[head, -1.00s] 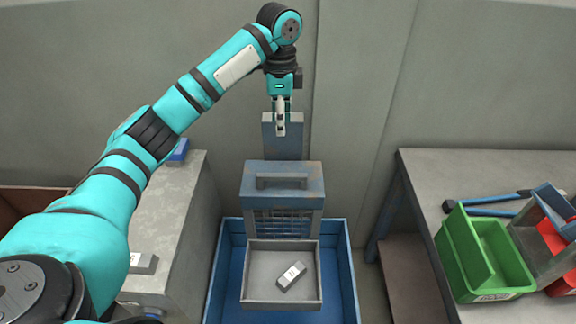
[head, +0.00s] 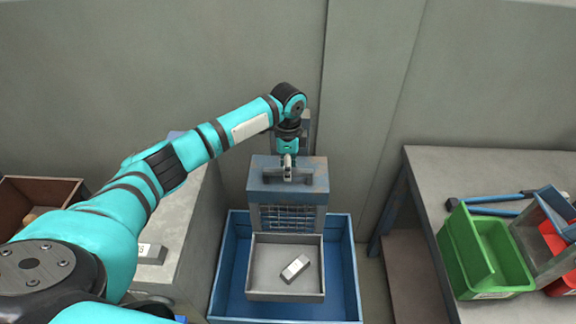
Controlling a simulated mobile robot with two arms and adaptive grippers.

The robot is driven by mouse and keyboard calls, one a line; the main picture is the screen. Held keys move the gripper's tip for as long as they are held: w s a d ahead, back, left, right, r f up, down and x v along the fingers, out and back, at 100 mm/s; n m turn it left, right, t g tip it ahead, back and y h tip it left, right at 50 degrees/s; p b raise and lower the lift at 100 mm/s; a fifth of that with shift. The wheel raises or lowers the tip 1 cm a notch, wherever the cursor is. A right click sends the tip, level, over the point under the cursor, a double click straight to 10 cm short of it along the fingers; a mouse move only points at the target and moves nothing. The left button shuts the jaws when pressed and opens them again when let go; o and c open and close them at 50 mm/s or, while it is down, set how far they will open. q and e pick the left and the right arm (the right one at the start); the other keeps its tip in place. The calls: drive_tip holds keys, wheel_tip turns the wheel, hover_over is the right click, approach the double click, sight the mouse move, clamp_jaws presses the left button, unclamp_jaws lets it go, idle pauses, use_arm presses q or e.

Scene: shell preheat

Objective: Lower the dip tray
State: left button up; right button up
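The dip tray (head: 285,296) is a shallow grey box at the front of a carriage inside a blue tank (head: 343,286). A small grey block with a white label (head: 295,268) lies tilted on its floor. Behind the tray stands a blue-grey block with a mesh front and a dark handle bar (head: 289,187) on top. My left gripper (head: 288,172) is at this handle, pointing down. The fingers are small and partly merge with the bar, so I cannot tell whether they are shut on it. My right gripper is not in view.
A grey bench (head: 180,225) stands left of the tank, with a brown box (head: 40,200) farther left. On the right a table (head: 430,180) carries a green bin (head: 490,255), red bins and a blue-handled tool (head: 490,205). A wall rises behind the tank.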

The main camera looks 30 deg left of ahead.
use_arm(q)
drive_tip(key=shift+f, duration=0.2)
clamp_jaws()
idle(0.4)
